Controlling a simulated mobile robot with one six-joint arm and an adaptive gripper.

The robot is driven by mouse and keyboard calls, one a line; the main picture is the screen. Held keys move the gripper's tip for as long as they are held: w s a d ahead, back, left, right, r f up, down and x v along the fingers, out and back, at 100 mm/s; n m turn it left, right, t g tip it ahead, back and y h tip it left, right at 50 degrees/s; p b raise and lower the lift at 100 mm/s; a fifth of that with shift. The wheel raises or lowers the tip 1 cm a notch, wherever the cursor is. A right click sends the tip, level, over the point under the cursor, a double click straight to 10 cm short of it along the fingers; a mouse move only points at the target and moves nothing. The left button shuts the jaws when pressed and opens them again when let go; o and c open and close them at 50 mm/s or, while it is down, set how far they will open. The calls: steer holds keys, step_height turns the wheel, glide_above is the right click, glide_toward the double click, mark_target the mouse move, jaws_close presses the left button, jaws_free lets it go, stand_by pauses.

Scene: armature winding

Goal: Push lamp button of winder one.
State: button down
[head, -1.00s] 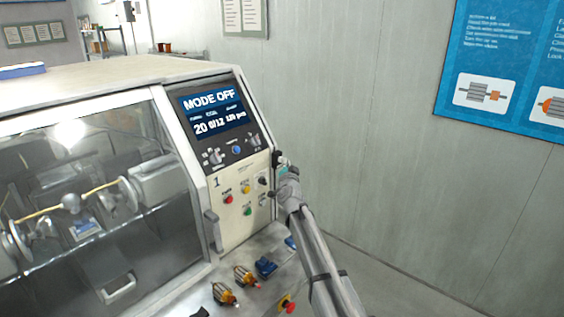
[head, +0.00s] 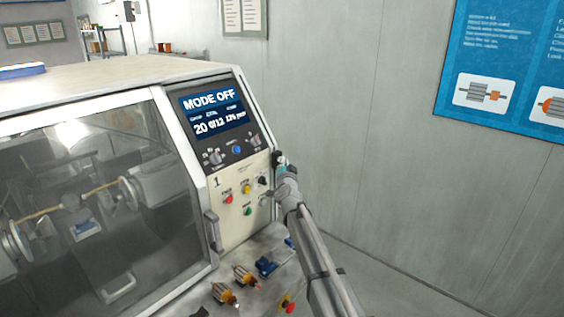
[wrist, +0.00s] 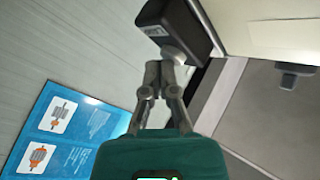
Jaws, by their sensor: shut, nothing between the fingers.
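Winder one (head: 105,78) is the machine at the left, with a "1" on its cream control panel (head: 232,214). A small dark box (head: 278,157) sticks out at the panel's right edge. My gripper (wrist: 160,66) is shut and empty. Its fingertips are right at the button; I cannot tell whether they touch it. In the head view, my gripper (head: 281,170) is partly hidden by my arm.
The panel carries a red button (head: 228,198), a yellow button (head: 246,188), a green button (head: 248,211) and dark knobs. The screen (head: 212,110) reads MODE OFF. Wound parts and a red knob (head: 289,307) sit on the front ledge. The wall at the right is clear beside my arm.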

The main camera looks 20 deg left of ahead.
steer(key=shift+d, duration=0.1)
steer(key=shift+s+d, duration=0.15)
steer(key=shift+d, duration=0.1)
stand_by(0.3)
steer(key=s+d, duration=0.2)
steer(key=d, duration=0.3)
steer(key=shift+s+d, duration=0.15)
steer(key=shift+d, duration=0.15)
stand_by(0.3)
stand_by(0.3)
